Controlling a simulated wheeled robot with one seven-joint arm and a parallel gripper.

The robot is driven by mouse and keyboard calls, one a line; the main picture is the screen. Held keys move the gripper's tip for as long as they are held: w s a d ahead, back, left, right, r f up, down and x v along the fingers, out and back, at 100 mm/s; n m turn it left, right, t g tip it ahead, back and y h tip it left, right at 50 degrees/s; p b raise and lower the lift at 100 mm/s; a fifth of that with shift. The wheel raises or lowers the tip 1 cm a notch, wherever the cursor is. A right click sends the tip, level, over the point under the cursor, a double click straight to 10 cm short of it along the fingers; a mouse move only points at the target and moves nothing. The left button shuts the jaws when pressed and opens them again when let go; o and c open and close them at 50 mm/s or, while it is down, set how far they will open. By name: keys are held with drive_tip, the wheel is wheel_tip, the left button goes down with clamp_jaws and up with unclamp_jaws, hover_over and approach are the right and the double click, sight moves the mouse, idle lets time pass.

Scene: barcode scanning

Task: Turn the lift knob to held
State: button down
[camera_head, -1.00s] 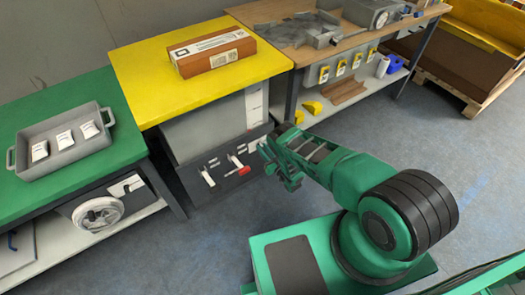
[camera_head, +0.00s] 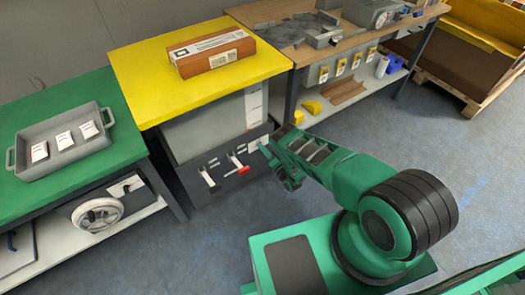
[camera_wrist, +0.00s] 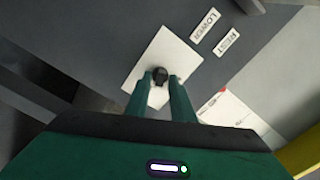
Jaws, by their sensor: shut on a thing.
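The small black knob (camera_wrist: 160,75) sits on a white square plate (camera_wrist: 150,52) on the dark panel in the wrist view. My gripper (camera_wrist: 160,80) has one finger on each side of it and is shut on it. LOWER (camera_wrist: 204,26) and REST (camera_wrist: 227,42) labels lie to the upper right of the plate. In the head view, my gripper (camera_head: 268,152) is at the right end of the dark front panel (camera_head: 190,178) under the yellow top (camera_head: 160,88). The arm partly covers that spot, and the knob's pointing direction cannot be read.
A red-handled lever (camera_head: 238,168) and a grey-white lever (camera_head: 208,178) are on the panel left of my gripper. A long carton (camera_head: 212,55) lies on the yellow top. A green bench (camera_head: 60,190) with a grey tray (camera_head: 75,165) stands left. Open floor (camera_head: 400,130) lies right.

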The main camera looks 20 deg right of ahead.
drive_tip(key=m, duration=0.5)
drive_tip(key=shift+d+f, duration=0.1)
drive_tip(key=shift+f, duration=0.15)
drive_tip(key=shift+s+m, duration=0.1)
drive_tip(key=shift+m, duration=0.3)
drive_tip(key=c, duration=1.8)
unclamp_jaws()
drive_tip(key=shift+c, duration=0.2)
